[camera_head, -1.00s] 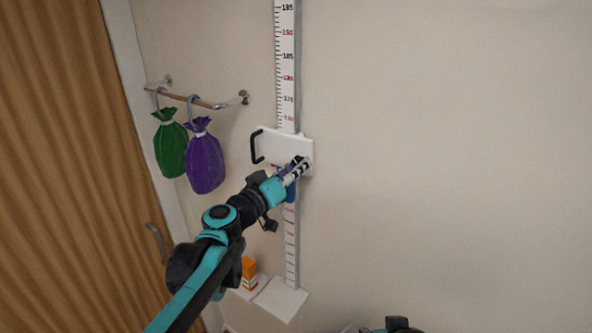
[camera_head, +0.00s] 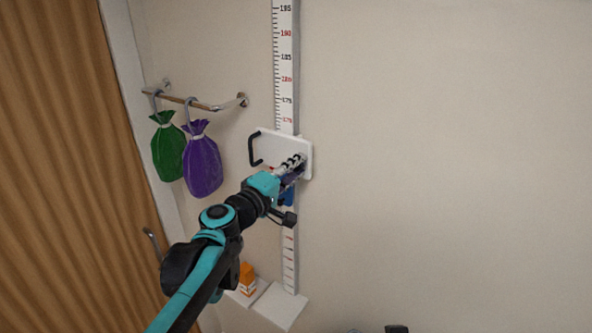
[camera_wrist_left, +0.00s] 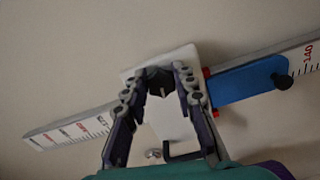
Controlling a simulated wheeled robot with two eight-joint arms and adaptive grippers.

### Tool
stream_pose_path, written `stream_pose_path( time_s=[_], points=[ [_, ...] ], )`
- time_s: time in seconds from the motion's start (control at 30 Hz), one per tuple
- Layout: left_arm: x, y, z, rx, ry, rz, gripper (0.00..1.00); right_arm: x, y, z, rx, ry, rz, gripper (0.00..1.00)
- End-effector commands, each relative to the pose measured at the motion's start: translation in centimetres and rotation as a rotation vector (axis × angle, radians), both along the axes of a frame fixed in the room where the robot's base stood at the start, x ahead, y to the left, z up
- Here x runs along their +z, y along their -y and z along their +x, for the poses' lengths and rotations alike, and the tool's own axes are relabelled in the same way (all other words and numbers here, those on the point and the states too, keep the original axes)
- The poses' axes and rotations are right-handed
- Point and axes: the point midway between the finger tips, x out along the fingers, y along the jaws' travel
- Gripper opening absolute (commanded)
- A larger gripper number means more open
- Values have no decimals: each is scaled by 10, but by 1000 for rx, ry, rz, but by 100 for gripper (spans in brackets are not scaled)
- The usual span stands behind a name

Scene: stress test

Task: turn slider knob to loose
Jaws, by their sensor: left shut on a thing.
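A white slider plate (camera_head: 283,150) sits on a vertical height scale (camera_head: 286,60) on the wall. It also shows in the left wrist view (camera_wrist_left: 165,122). My left gripper (camera_head: 299,160) reaches the right part of the plate. In the left wrist view, its fingers (camera_wrist_left: 159,84) are shut on a dark slider knob (camera_wrist_left: 159,77) on the plate. The fingers partly hide the knob, and no marking around it can be read.
A black handle (camera_head: 254,149) stands out left of the plate. A blue block (camera_wrist_left: 245,84) with a black knob (camera_wrist_left: 282,81) is on the scale. Green (camera_head: 168,150) and purple (camera_head: 203,165) bags hang left. The wall right of the scale is clear.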

Motion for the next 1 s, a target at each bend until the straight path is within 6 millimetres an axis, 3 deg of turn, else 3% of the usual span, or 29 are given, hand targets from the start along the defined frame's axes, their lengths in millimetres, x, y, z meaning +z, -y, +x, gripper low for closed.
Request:
stream_pose_path(
  time_s=[0.4,0.9,0.93,1.0],
  points=[
    [1,-1,0,1,-92,-138,0,-2,0,0,0,0,0,40],
    [1,0,0,1,-102,-153,0,-3,0,0,0,0,0,40],
    [1,0,0,1,-102,-153,29,-3,0,0,0,0,0,40],
    [1,0,0,1,-102,-153,48,-3,0,0,0,0,0,40]
  ],
)
